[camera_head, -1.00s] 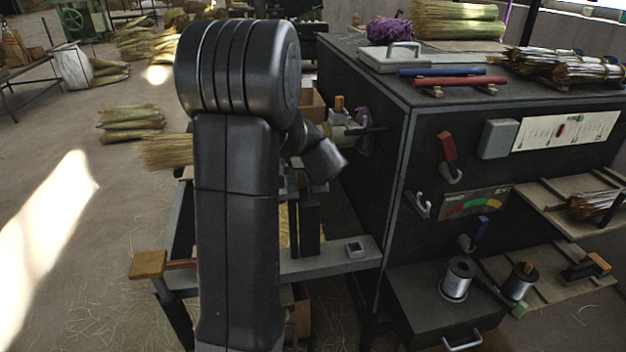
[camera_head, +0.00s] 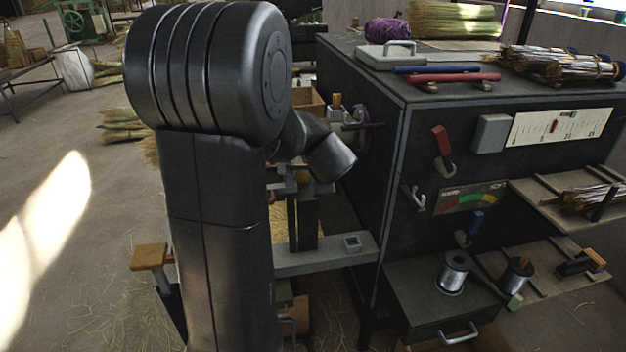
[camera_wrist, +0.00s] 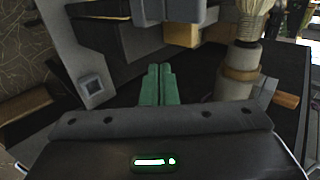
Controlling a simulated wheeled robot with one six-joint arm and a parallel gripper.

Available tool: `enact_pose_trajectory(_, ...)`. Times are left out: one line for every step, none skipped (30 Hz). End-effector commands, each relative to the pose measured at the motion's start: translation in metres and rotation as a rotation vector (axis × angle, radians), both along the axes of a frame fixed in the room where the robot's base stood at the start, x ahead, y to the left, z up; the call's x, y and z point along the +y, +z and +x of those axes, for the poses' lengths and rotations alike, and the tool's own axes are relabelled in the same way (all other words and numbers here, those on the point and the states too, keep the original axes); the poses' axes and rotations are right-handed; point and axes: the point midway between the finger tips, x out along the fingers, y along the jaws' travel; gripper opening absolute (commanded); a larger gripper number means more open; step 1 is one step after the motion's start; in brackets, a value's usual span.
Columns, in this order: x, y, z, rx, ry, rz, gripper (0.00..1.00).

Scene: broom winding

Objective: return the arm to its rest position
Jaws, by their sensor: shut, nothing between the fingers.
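My arm stands upright at the left middle of the head view, its large dark joint near the top and its wrist pointing down and right. My gripper (camera_wrist: 158,84) shows in the wrist view as two green fingers side by side, touching, with nothing between them. It hangs over the winding bench (camera_head: 325,254), which stands left of the dark cabinet (camera_head: 348,170). The fingers are hidden behind my arm in the head view. In the wrist view a straw bundle (camera_wrist: 250,20) sits in a round grey and tan holder (camera_wrist: 240,70), right of the fingers.
A wire spool (camera_head: 452,272) stands on a drawer unit. Red and blue rods (camera_head: 455,80) lie on top. A wooden-ended handle (camera_head: 149,256) sticks out left. Floor at left is open.

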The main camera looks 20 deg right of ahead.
Motion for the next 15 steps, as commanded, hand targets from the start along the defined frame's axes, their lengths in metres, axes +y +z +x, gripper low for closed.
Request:
enact_pose_trajectory(0.001,0.008,-0.007,-0.002,-0.002,-0.001,0.00)
enact_pose_trajectory(0.002,0.011,-0.011,-0.002,-0.001,-0.002,0.00)
enact_pose_trajectory(0.003,0.015,-0.015,-0.002,-0.001,-0.002,0.00)
enact_pose_trajectory(0.004,0.018,-0.018,-0.002,-0.001,-0.002,0.00)
enact_pose_trajectory(0.004,0.020,-0.021,-0.002,-0.001,-0.001,0.00)
enact_pose_trajectory(0.005,0.023,-0.024,-0.001,0.000,0.000,0.00)
enact_pose_trajectory(0.006,0.025,-0.026,0.000,0.000,0.000,0.00)
enact_pose_trajectory(0.006,0.027,-0.028,0.000,0.000,0.000,0.00)
enact_pose_trajectory(0.007,0.029,-0.030,0.000,-0.001,-0.001,0.00)
enact_pose_trajectory(0.007,0.030,-0.031,0.000,-0.001,-0.001,0.00)
enact_pose_trajectory(0.007,0.030,-0.032,0.000,-0.001,-0.001,0.00)
enact_pose_trajectory(0.007,0.031,-0.033,0.001,-0.001,0.001,0.00)
enact_pose_trajectory(0.008,0.032,-0.034,0.001,-0.001,0.001,0.00)
enact_pose_trajectory(0.008,0.032,-0.034,0.001,-0.001,0.001,0.00)
enact_pose_trajectory(0.008,0.032,-0.035,0.001,-0.001,0.001,0.00)
